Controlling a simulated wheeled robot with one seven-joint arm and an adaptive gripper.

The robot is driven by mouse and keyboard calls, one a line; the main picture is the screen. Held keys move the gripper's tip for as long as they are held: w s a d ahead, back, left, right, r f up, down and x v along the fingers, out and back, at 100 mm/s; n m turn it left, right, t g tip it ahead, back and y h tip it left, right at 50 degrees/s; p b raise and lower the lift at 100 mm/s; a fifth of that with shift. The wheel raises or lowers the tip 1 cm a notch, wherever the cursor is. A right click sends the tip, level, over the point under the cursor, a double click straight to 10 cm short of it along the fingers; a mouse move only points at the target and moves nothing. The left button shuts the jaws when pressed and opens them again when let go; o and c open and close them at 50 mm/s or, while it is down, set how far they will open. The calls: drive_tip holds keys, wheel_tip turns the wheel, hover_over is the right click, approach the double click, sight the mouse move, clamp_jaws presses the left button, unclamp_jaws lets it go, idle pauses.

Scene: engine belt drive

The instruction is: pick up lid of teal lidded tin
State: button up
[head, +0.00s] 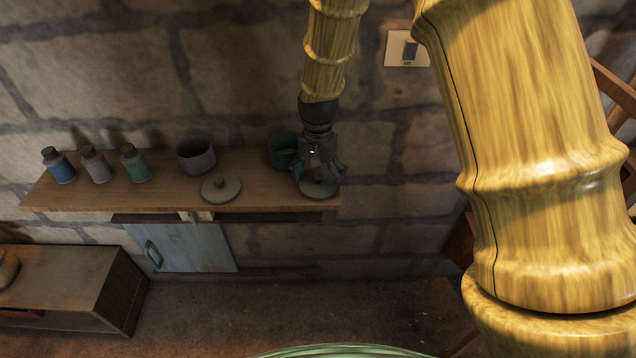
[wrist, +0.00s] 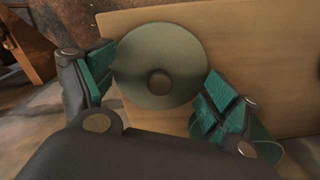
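The teal lid (head: 318,187), a round disc with a small knob, lies on the shelf's front right part, beside its tin. It also shows in the wrist view (wrist: 152,52), with the knob near its middle. The teal tin (head: 284,150) stands open behind and left of the lid, partly covered by my gripper in the head view. A piece of it shows at the lower right of the wrist view (wrist: 268,147). My gripper (head: 318,176) is right above the lid with its fingers spread. In the wrist view the open fingers (wrist: 160,88) stand on either side of the knob, with nothing held between them.
The wooden shelf (head: 120,200) also carries a grey tin (head: 196,155), its grey lid (head: 221,188) and blue, grey and green bottles (head: 133,163) at left. The wall is close behind. A pale cabinet door (head: 190,248) is below.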

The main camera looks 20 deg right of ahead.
drive_tip(key=shift+s, duration=0.1)
drive_tip(key=c, duration=0.7)
drive_tip(key=shift+c, duration=0.3)
drive_tip(key=shift+s, duration=0.15)
